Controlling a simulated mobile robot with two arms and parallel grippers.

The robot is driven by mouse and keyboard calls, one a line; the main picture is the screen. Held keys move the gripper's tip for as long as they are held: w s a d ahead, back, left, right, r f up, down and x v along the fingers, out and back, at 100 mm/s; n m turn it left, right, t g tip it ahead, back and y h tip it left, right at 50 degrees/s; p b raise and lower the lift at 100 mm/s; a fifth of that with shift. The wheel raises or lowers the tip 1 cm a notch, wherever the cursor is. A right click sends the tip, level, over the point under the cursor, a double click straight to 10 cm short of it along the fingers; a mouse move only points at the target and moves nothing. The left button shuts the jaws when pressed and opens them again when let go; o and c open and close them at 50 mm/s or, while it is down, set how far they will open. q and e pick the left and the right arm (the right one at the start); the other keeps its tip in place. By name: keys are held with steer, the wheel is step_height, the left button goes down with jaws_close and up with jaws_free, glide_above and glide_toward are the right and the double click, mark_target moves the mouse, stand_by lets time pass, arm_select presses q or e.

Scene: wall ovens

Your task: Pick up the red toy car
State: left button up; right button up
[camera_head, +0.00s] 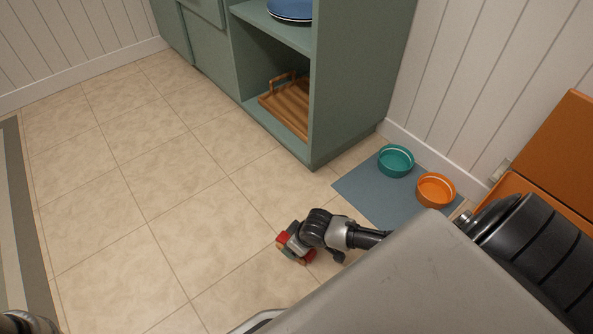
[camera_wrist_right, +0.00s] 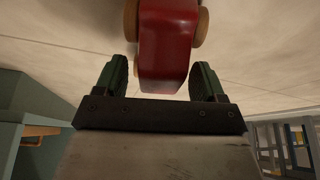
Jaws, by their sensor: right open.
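The red toy car (camera_wrist_right: 168,45) with tan wheels fills the top middle of the right wrist view. Its near end reaches between the two green-padded fingers of my right gripper (camera_wrist_right: 158,80), with gaps on both sides. In the head view the red toy car (camera_head: 283,239) is on the tiled floor, largely hidden by my right gripper (camera_head: 296,244), which is right over it. My right gripper is open around the car's end. My left gripper is not in view; only a bit of my own body shows at the bottom left corner.
A blue-grey mat (camera_head: 367,195) with a teal bowl (camera_head: 396,161) and an orange bowl (camera_head: 436,190) lies right of the gripper. A green cabinet (camera_head: 360,75) holds a wooden tray (camera_head: 291,105). The tiled floor on the left is clear, up to a striped rug (camera_head: 14,210).

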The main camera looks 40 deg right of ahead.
steer(key=c, duration=1)
steer(key=shift+r, duration=0.15)
steer(key=shift+c, duration=0.2)
